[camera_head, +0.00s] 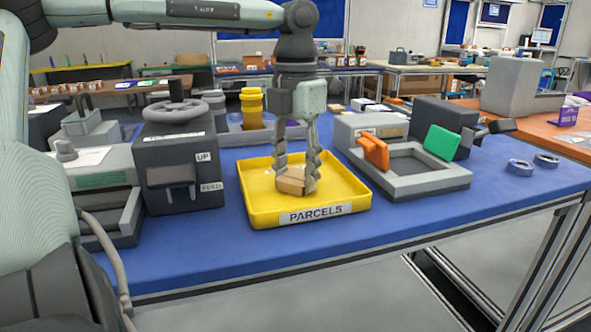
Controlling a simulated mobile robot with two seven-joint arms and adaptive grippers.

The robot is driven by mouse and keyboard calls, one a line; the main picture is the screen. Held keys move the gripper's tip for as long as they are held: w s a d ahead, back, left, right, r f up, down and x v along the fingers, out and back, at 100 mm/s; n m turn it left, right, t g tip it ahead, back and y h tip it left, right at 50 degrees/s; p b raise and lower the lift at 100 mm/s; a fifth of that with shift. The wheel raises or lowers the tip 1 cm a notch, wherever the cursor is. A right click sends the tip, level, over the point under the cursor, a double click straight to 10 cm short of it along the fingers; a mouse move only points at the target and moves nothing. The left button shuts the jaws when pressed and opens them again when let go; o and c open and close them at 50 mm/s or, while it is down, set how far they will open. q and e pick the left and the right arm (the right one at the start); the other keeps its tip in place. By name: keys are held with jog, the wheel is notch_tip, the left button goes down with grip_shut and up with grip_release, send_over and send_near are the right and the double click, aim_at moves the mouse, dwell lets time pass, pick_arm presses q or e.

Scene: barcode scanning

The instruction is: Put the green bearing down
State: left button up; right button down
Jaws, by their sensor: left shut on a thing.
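My left gripper (296,187) points straight down into a yellow tray (258,211) labelled "PARCELS". I make out no green bearing in this view. My right gripper is not in view.
Left of the tray stands a dark machine (180,178) with a handwheel on top. At right is a grey frame device (425,182) with orange and green panels (442,142). Yellow containers (252,106) stand behind. Blue tabletop (205,245) is clear in front.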

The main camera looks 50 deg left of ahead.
aim_at(296, 178)
pick_arm(q)
jog(key=shift+f, duration=0.15)
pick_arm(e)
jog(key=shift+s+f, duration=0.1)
pick_arm(q)
jog(key=o, duration=1.2)
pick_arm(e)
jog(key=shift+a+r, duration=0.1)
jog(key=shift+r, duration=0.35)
pick_arm(q)
jog(key=shift+o, duration=0.2)
jog(key=shift+r, duration=0.25)
notch_tip(296, 178, up, 2)
jog(key=shift+r, duration=0.25)
notch_tip(296, 178, up, 9)
jog(key=shift+r, duration=0.2)
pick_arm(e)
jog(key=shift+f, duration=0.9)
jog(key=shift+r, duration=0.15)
